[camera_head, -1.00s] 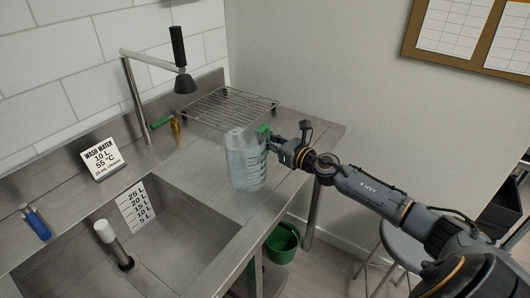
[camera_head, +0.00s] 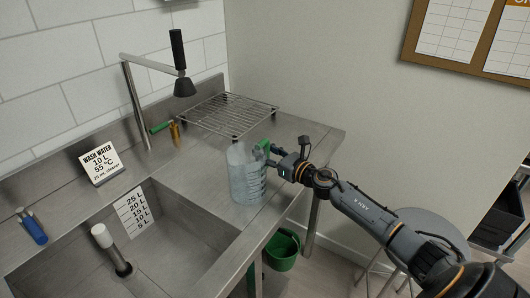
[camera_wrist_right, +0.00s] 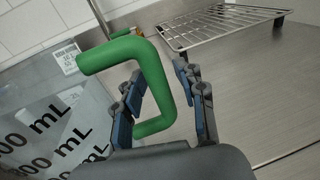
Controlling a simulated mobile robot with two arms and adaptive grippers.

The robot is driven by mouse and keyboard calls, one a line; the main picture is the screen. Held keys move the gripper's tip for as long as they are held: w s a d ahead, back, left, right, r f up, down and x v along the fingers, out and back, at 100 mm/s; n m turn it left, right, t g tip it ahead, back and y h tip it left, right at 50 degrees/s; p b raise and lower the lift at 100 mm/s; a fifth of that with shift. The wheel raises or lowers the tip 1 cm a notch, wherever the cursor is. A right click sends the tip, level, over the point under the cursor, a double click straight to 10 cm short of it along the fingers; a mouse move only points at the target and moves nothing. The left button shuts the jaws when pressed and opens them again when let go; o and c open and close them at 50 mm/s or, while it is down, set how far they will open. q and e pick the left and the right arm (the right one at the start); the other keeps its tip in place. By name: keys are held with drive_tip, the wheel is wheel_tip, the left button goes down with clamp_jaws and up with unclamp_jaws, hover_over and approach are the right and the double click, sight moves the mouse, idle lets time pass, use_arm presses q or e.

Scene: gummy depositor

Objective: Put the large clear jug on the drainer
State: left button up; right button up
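The large clear jug (camera_head: 246,178), with dark volume markings and a green handle, is upright at the right end of the sink, over the counter strip. Whether its base touches the counter is hard to tell. My right gripper (camera_head: 272,150) reaches it from the right. In the right wrist view, the green handle (camera_wrist_right: 158,85) lies between my fingers, which are closed in on it, and the jug wall (camera_wrist_right: 45,125) fills the left. The drainer (camera_head: 228,112) is a wire rack on the counter behind the jug, with nothing on it. It also shows in the right wrist view (camera_wrist_right: 222,24). My left gripper is out of view.
The sink (camera_head: 165,235) lies left of the jug. A tap (camera_head: 132,95) with a hanging spray head (camera_head: 184,88) rises left of the drainer. A wash-water sign (camera_head: 100,163) stands on the back ledge. A green bucket (camera_head: 282,250) is below the counter.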

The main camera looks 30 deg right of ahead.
drive_tip(key=shift+r, duration=0.25)
drive_tip(key=b+v, duration=0.1)
drive_tip(key=v, duration=0.4)
drive_tip(key=b+v, duration=0.1)
drive_tip(key=v, duration=0.5)
drive_tip(key=shift+f, duration=0.25)
drive_tip(key=shift+s+r, duration=0.15)
drive_tip(key=shift+s, duration=0.35)
drive_tip(key=shift+d, duration=0.1)
